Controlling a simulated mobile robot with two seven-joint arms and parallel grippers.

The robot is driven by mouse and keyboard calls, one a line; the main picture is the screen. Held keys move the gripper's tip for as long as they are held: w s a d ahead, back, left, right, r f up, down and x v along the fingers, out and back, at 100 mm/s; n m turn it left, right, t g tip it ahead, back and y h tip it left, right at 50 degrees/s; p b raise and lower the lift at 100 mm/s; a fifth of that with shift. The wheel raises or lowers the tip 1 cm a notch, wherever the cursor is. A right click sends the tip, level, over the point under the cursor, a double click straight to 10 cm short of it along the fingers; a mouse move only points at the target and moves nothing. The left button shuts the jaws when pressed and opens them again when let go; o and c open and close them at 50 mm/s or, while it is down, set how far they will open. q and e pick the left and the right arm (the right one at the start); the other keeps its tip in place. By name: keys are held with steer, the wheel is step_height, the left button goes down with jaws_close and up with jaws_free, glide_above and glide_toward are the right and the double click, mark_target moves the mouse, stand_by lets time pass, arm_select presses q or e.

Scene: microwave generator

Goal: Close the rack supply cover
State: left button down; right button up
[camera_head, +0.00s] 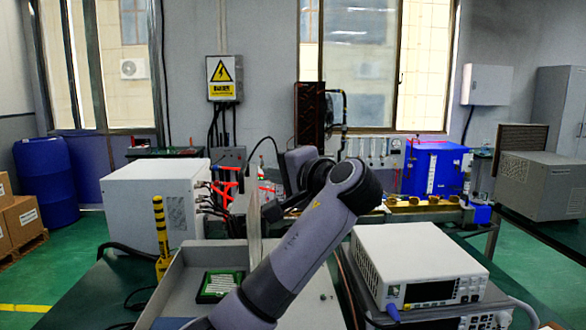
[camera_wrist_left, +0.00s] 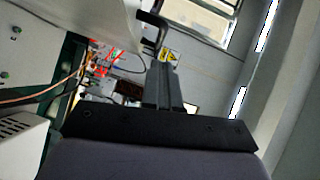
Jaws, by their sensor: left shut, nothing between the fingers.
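The rack supply cover (camera_head: 254,222) is a thin pale plate standing upright and nearly edge-on, at the right part of an open grey box (camera_head: 180,280). My left gripper (camera_head: 270,212) is just right of the plate, partly hidden by my own arm. In the left wrist view, the left gripper (camera_wrist_left: 163,85) has its dark fingers together and empty. A pale panel there, which looks like the cover (camera_wrist_left: 75,22), fills the upper left, with a dark bent piece (camera_wrist_left: 152,22) by its edge. I cannot tell whether the fingers touch it. My right gripper is not seen.
A white instrument (camera_head: 415,260) stands right of the box. A white cabinet (camera_head: 155,200) with red and black cables and a yellow post (camera_head: 161,235) stand to the left. A green board (camera_head: 217,284) lies inside the box. A bench with equipment is behind.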

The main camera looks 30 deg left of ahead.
mark_target(244, 173)
arm_select(q)
steer(key=shift+s+a+f+p, duration=0.1)
steer(key=shift+s+a+f, duration=0.1)
steer(key=shift+a, duration=0.4)
steer(key=shift+s+a+f+p, duration=0.15)
steer(key=shift+s+a, duration=0.1)
steer(key=shift+a, duration=0.3)
steer(key=shift+s+a+f+p, duration=0.1)
steer(key=shift+s+a, duration=0.1)
steer(key=shift+a, duration=0.4)
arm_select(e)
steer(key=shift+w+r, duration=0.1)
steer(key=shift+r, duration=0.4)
arm_select(q)
steer(key=shift+a, duration=0.1)
